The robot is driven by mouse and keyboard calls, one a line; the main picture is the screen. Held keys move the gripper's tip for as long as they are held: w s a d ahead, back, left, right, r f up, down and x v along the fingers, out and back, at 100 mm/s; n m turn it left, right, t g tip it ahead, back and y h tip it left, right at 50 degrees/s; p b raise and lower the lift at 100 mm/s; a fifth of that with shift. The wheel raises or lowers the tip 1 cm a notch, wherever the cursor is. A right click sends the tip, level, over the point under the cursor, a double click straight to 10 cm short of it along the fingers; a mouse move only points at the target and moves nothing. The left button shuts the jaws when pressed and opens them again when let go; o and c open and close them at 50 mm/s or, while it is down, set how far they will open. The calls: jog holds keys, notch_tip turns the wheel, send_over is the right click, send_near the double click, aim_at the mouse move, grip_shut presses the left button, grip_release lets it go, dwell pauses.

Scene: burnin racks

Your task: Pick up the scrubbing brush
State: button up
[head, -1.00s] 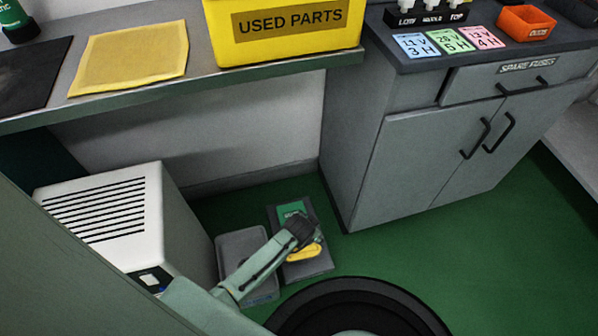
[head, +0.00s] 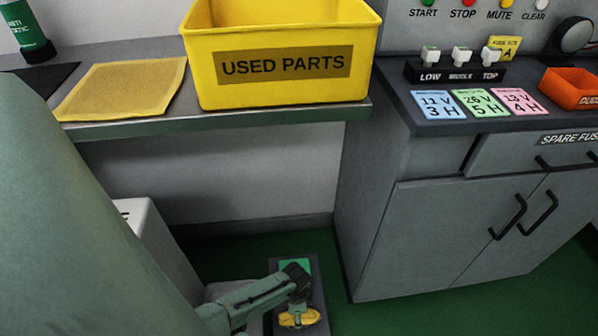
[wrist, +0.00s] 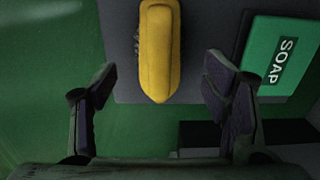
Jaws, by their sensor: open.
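The scrubbing brush (wrist: 160,50) has a yellow back, with a few dark bristles showing at its left edge in the wrist view. It lies on a dark grey mat or tray (wrist: 208,25) on the green floor. In the head view the yellow brush (head: 299,319) shows just below my gripper (head: 297,292), partly hidden by it. In the wrist view my gripper (wrist: 160,88) is open and empty, with one finger on each side of the brush's line. The brush lies ahead of the fingertips, its near end between them; I see no contact.
A green soap box (wrist: 280,55) lies right of the brush on the same mat. A white vented box (head: 150,240) stands at the left. A grey cabinet (head: 415,240) stands at the right. A bench (head: 225,122) with a yellow used-parts bin (head: 285,95) overhangs behind.

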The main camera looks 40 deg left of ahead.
notch_tip(320, 180, down, 5)
jog(key=shift+s+a+f+b, duration=0.1)
jog(key=shift+b, duration=0.25)
jog(key=shift+c, duration=0.4)
jog(key=c, duration=1.3)
jog(key=shift+o, duration=0.2)
notch_tip(320, 180, up, 10)
jog(key=shift+r+p, duration=0.1)
jog(key=shift+p, duration=0.75)
